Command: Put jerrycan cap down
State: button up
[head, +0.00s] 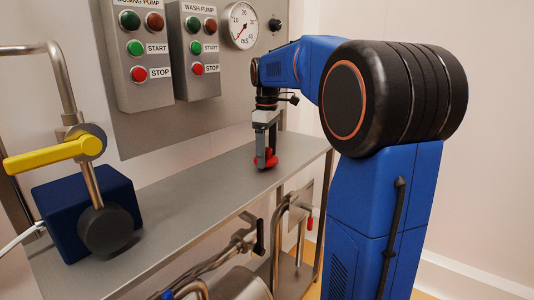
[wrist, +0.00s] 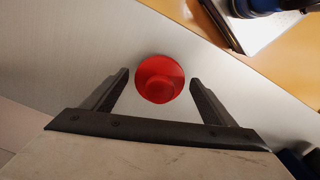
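The red jerrycan cap (head: 266,161) is on the steel shelf (head: 205,185), near its right end. In the wrist view the round cap (wrist: 160,79) shows between and just beyond my fingertips, with a small gap on each side. My gripper (head: 265,152) points down over the cap at the shelf. Its fingers (wrist: 160,76) are spread open and appear clear of the cap. No jerrycan can be made out.
A control panel with buttons (head: 196,48) and a gauge (head: 242,26) rises behind the shelf. A blue box (head: 75,215) and a yellow-handled valve (head: 55,155) stand at the left. Pipework (head: 240,240) lies below the shelf's front edge. The middle of the shelf is clear.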

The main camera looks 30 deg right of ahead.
aim_at(267, 149)
notch_tip(267, 149, up, 12)
jog(key=shift+r, duration=0.15)
dwell(0.5)
jog(key=shift+s+a, duration=0.1)
jog(key=s+a+f+m+t, duration=0.1)
jog(key=s+a+f+m, duration=0.1)
jog(key=s+a+f, duration=0.3)
jog(key=s+a+f+m+t, duration=0.2)
jog(key=s+a+f, duration=0.3)
jog(key=s+f, duration=0.8)
jog(key=s+a+f+m+t, duration=0.1)
jog(key=s+a+f+m, duration=0.2)
jog(key=s+f, duration=0.6)
jog(key=s+a, duration=0.1)
jog(key=a, duration=0.1)
jog(key=shift+s+a+f+m+t, duration=0.2)
jog(key=shift+a+f+m+t, duration=0.1)
jog(key=shift+a+t, duration=0.1)
jog(key=shift+r, duration=0.1)
